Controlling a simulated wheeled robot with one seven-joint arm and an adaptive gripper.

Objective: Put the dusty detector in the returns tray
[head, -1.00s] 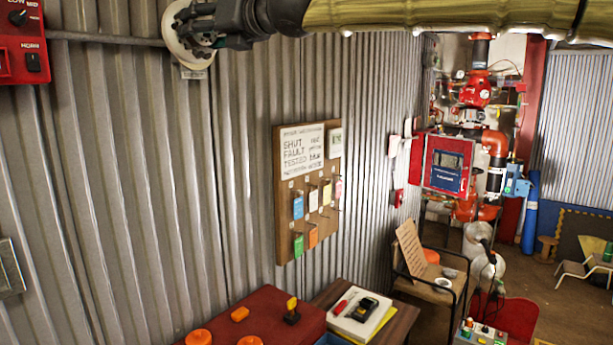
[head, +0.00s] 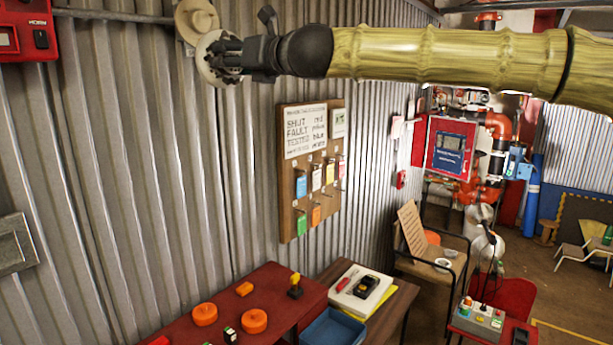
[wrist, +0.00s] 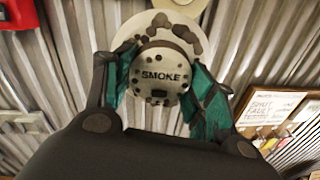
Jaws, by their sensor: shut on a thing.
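The dusty detector (head: 215,72) is a pale round disc held up in front of the corrugated wall at the upper left of the head view. In the wrist view the detector (wrist: 160,78) shows its dotted grey face marked SMOKE and dark blotches on its white rim. My gripper (head: 228,57) is shut on it; its green-padded fingers sit on both sides of the face. A beige round base (head: 197,18) on the wall conduit is just above and behind the detector. A blue tray (head: 333,332) is at the bottom of the head view, partly cut off; I see no label on it.
A red-topped bench (head: 272,287) carries orange discs and small blocks. Beside it a brown table (head: 398,300) holds a white pad with a dark device. A tag board (head: 311,170) hangs on the wall.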

